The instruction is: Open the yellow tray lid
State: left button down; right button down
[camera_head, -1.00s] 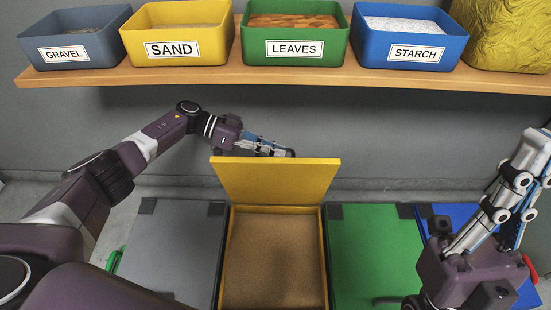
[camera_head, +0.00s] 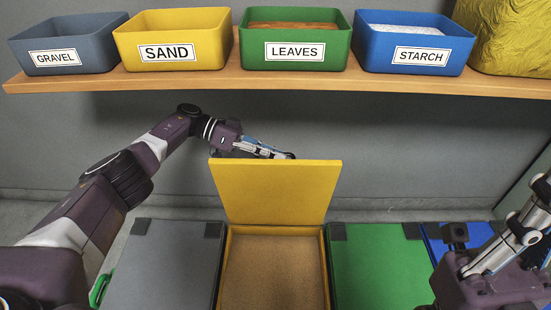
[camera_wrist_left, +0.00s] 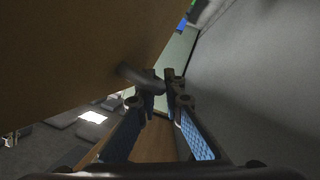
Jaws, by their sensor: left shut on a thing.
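The yellow tray (camera_head: 226,268) is open and shows a brown, sand-like fill inside. Its yellow lid (camera_head: 275,190) stands raised up at the tray's far edge, its inner face toward me. My left gripper (camera_head: 288,156) is behind the lid's top edge, which hides part of it. In the left wrist view the lid's underlit face (camera_wrist_left: 75,50) fills the upper left, with a dark curved handle (camera_wrist_left: 135,76) between or against the fingertips (camera_wrist_left: 162,82). The left gripper is shut on this handle.
A closed grey tray (camera_head: 165,265) and a closed green tray (camera_head: 380,265) flank the yellow one, with a blue tray (camera_head: 455,240) farther right. Above, a wooden shelf (camera_head: 280,86) carries labelled bins. A grey wall (camera_head: 400,150) stands behind the trays.

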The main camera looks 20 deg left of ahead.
pick_arm(q)
jog(key=shift+w, duration=0.1)
dwell(0.4)
jog(key=c, duration=2.3)
grip_release()
notch_tip(320, 180, up, 10)
